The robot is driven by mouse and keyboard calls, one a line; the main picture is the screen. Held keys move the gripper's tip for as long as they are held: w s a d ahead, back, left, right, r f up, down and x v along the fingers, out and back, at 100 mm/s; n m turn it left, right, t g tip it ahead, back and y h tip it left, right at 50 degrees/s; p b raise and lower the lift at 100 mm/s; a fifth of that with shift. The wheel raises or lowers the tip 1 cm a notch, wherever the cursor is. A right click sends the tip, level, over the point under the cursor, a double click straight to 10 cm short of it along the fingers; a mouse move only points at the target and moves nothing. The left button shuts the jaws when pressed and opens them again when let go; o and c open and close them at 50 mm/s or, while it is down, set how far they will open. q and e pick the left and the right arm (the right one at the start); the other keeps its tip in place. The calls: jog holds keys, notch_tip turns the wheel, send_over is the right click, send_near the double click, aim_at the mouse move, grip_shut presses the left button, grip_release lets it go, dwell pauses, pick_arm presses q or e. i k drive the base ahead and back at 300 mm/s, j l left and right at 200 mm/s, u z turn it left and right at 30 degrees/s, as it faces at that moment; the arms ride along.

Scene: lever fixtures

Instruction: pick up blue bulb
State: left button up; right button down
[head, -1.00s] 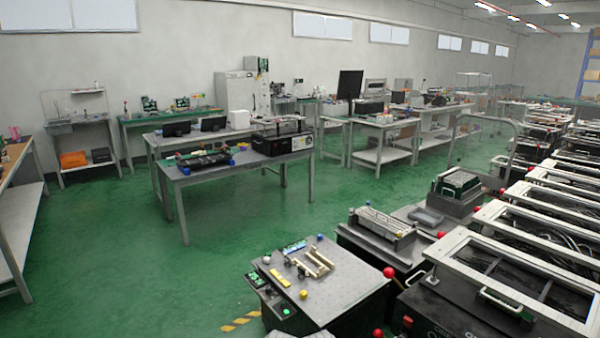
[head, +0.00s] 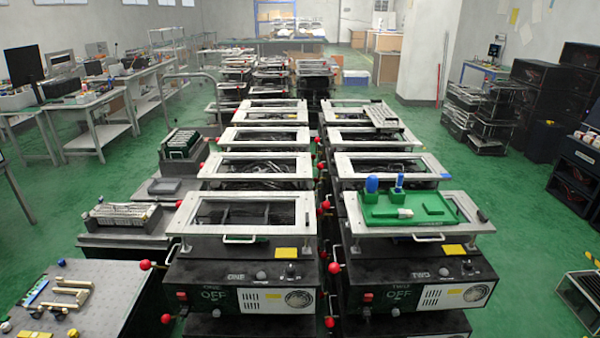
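A blue upright piece (head: 371,184) with a rounded top stands on a green tray (head: 378,220) on the fixture marked TWO. A smaller blue piece (head: 400,179) stands beside it on a green base. A small blue ball (head: 61,262) sits at the back of the grey table at the lower left. I cannot tell which of these is the blue bulb. Neither of my grippers is in view.
Fixture ONE (head: 247,238) stands left of fixture TWO (head: 414,236), both with red-knobbed levers on their sides. The grey table (head: 110,285) holds brass-coloured parts. Green floor is open at the right, with dark stacked units (head: 570,85) beyond.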

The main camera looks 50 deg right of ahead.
aim_at(372, 182)
jog(key=z, duration=2.3)
